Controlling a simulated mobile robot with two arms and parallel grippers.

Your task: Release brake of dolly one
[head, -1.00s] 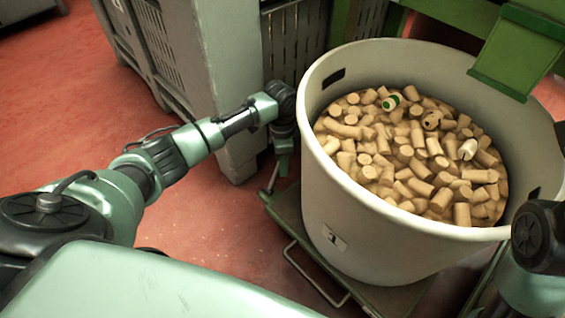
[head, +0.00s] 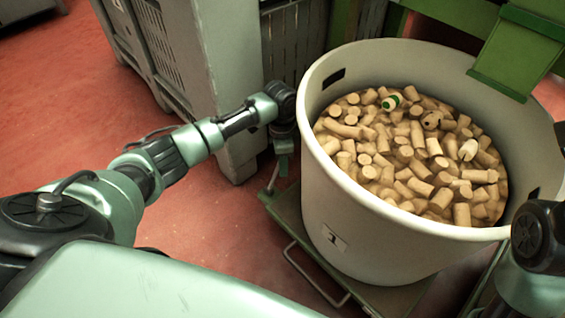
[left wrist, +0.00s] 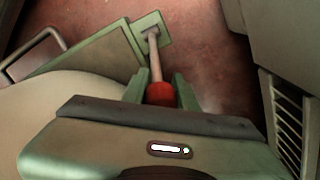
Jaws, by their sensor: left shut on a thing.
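Dolly one is a low green platform (head: 289,222) under a big cream tub marked 1 (head: 390,262). Its corner also shows in the left wrist view (left wrist: 95,62). A thin metal brake lever (head: 271,181) rises from that corner beside the tub. In the left wrist view the lever (left wrist: 155,58) stands on a small green plate and ends in a red grip (left wrist: 160,94). My left gripper (head: 283,163) is shut on the red grip, with one finger on each side in the left wrist view (left wrist: 160,88). The head view hides the grip. My right gripper is out of view.
The tub is full of corks (head: 420,165). A grey slatted crate (head: 225,90) stands close behind my left gripper. A metal loop handle (head: 312,277) sticks out from the dolly's near side. A green chute (head: 515,55) hangs over the tub. Red floor (head: 60,110) is clear at left.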

